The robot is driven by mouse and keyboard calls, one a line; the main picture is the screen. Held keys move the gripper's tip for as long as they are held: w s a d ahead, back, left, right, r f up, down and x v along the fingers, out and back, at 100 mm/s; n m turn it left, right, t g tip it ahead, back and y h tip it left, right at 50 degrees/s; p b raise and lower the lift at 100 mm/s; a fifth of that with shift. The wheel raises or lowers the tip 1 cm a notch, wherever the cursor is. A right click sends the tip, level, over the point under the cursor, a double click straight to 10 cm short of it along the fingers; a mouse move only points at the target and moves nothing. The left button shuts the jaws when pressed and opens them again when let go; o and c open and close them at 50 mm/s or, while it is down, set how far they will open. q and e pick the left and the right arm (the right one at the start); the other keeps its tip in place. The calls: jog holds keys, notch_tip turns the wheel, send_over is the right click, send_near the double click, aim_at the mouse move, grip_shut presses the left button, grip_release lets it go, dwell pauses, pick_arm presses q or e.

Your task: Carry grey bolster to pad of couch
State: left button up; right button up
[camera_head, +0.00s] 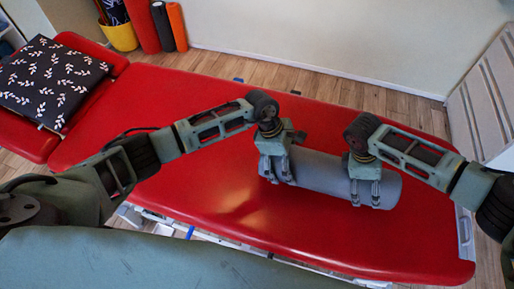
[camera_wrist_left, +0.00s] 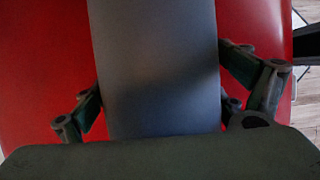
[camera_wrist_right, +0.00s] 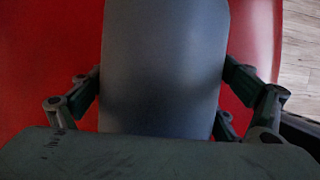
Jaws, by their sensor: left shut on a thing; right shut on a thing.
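The grey bolster (camera_head: 322,172) is a long cylinder over the right half of the red couch pad (camera_head: 220,185). I cannot tell whether it rests on the pad or hangs just above it. My left gripper (camera_head: 281,176) is shut across the bolster near its left end. My right gripper (camera_head: 367,200) is shut across it near its right end. In the left wrist view the bolster (camera_wrist_left: 155,65) lies between the fingers, with the red pad (camera_wrist_left: 45,70) behind. In the right wrist view the bolster (camera_wrist_right: 165,65) also lies between the fingers, over the red pad (camera_wrist_right: 55,50).
A black cushion with white leaves (camera_head: 52,82) lies on the couch's raised left end. A yellow bucket (camera_head: 121,36) and upright red (camera_head: 142,25), dark and orange rolls (camera_head: 177,26) stand behind the couch by the wall. A white slatted panel (camera_head: 485,100) stands at right. The pad's middle is clear.

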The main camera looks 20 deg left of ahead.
pick_arm(q)
jog(key=shift+w+f+b, duration=0.15)
jog(key=shift+f+b, duration=0.75)
jog(key=shift+w+f+b, duration=0.1)
jog(key=shift+f+b, duration=0.75)
jog(key=shift+f, duration=0.05)
pick_arm(e)
jog(key=shift+s+f, duration=0.15)
jog(key=shift+f, duration=1.85)
pick_arm(q)
jog(key=o, duration=1.4)
pick_arm(e)
jog(key=o, duration=1.4)
pick_arm(q)
jog(key=shift+o, duration=0.2)
jog(key=shift+s, duration=0.15)
pick_arm(e)
jog(key=shift+o, duration=0.2)
jog(key=shift+r, duration=0.1)
pick_arm(q)
jog(key=v, duration=1.1)
jog(key=shift+a+r, duration=0.25)
jog(key=shift+r, duration=0.1)
pick_arm(e)
jog(key=shift+r, duration=0.1)
jog(key=v, duration=1.1)
jog(key=shift+a+r, duration=0.15)
jog(key=shift+r, duration=0.25)
pick_arm(q)
jog(key=shift+s, duration=0.1)
